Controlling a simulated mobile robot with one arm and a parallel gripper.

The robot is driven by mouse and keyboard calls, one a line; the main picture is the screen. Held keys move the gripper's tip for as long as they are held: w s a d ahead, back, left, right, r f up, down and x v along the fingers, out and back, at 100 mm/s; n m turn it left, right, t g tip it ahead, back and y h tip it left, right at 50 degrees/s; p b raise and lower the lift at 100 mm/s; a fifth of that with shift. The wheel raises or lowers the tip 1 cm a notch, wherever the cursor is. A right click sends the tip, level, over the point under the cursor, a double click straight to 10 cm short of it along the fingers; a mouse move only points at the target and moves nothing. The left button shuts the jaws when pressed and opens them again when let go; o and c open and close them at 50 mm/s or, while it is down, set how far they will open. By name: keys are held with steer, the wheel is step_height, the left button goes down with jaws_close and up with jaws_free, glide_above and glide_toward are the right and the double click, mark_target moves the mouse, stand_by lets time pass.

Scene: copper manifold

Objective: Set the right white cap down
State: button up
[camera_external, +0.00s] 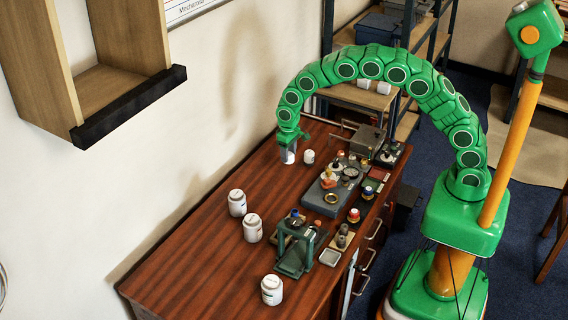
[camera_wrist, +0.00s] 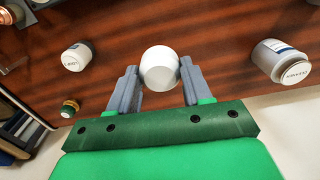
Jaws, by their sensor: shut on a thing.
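A white cap (camera_wrist: 159,68), round and smooth, sits between the two grey fingers of my gripper (camera_wrist: 157,76), which is shut on it. In the external view my gripper (camera_external: 289,146) hangs pointing down over the far part of the wooden bench, near the wall, with the white cap (camera_external: 288,156) below it. I cannot tell whether the cap touches the bench. The fingers hide its sides.
A small white jar (camera_external: 309,157) stands just right of my gripper; larger white jars (camera_external: 237,203) stand nearer along the bench (camera_external: 190,258). A grey block (camera_external: 326,198) with several small parts lies to the right. Bare wood lies between.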

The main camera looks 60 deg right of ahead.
steer(key=d, duration=1.1)
steer(key=shift+n, duration=0.3)
steer(key=w+f, duration=0.3)
steer(key=w, duration=0.1)
steer(key=w+f, duration=0.2)
steer(key=w, duration=0.2)
steer(key=w+f, duration=0.3)
steer(key=w, duration=0.1)
steer(key=shift+f, duration=0.3)
steer(key=shift+w+f, duration=0.2)
steer(key=shift+w, duration=0.15)
steer(key=shift+w+f, duration=0.3)
steer(key=shift+f, duration=1.65)
steer(key=shift+f, duration=0.1)
